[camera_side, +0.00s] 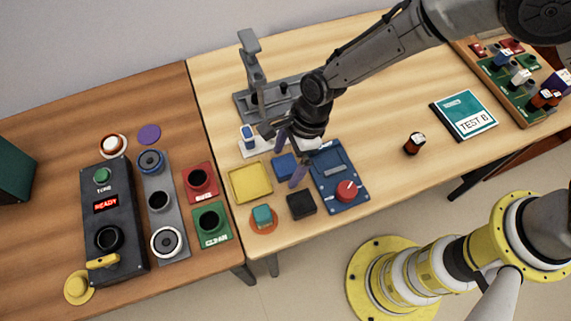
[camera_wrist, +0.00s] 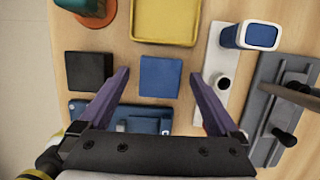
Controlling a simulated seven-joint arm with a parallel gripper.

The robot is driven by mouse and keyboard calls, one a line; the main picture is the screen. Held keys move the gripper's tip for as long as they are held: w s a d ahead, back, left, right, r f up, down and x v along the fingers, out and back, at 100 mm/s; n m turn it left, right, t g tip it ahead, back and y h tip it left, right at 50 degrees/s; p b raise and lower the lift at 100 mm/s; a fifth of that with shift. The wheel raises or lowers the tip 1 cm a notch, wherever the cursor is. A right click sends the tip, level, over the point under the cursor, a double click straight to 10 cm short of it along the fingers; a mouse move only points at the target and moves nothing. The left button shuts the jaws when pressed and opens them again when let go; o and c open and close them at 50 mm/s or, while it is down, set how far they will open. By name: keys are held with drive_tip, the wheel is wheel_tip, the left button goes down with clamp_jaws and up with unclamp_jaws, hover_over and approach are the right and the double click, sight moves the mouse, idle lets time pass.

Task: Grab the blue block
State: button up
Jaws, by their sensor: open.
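The blue block (camera_side: 284,166) sits on the light wood table, between the yellow tray and the blue panel. In the wrist view the blue block (camera_wrist: 160,76) lies flat between and a little beyond my fingertips, with a gap on both sides. My gripper (camera_side: 288,160) is over the block with its purple fingers pointing down. In the wrist view my gripper (camera_wrist: 160,73) is open and empty, one finger on each side. I cannot tell how high the fingertips are above the table.
A yellow tray (camera_side: 250,182), a black block (camera_side: 301,205) and a blue panel (camera_side: 330,190) with a red knob surround the block. A blue-and-white device (camera_wrist: 250,36) stands near the right finger. A grey stand (camera_side: 244,104) is behind.

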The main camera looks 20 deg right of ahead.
drive_tip(key=c, duration=1.5)
drive_tip(key=shift+r, duration=0.15)
drive_tip(key=shift+c, duration=0.2)
